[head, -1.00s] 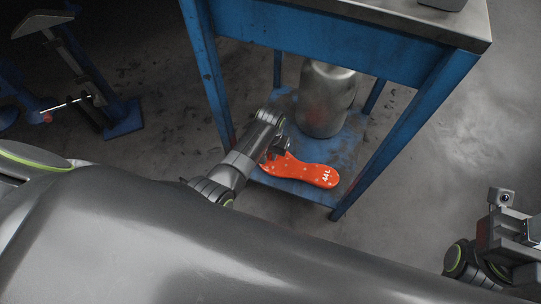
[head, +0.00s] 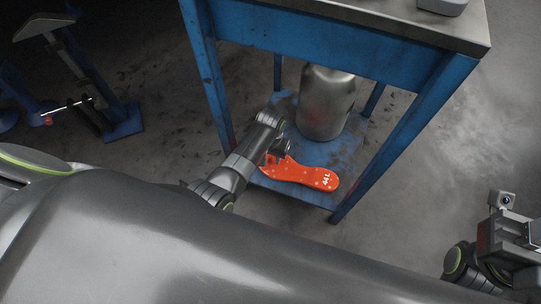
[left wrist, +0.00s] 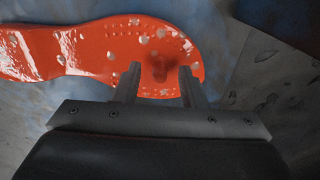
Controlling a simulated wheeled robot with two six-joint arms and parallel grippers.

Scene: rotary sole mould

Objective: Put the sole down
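The orange-red sole (head: 302,174), marked 44 L, lies flat on or just above the blue lower shelf (head: 353,150) of the workbench, near its front edge. My left gripper (head: 281,155) is at the sole's left end. In the left wrist view the sole (left wrist: 100,45) fills the upper left, and my left gripper (left wrist: 160,78) has its two fingers apart over the rounded end. A dark reddish patch shows on the sole between them. My right gripper is at the right edge of the head view, its fingertips not clearly seen.
A grey metal canister (head: 326,103) stands on the shelf behind the sole. The blue bench legs (head: 405,137) and the metal top (head: 400,22) frame the shelf. A blue stand (head: 122,120) is on the floor at left.

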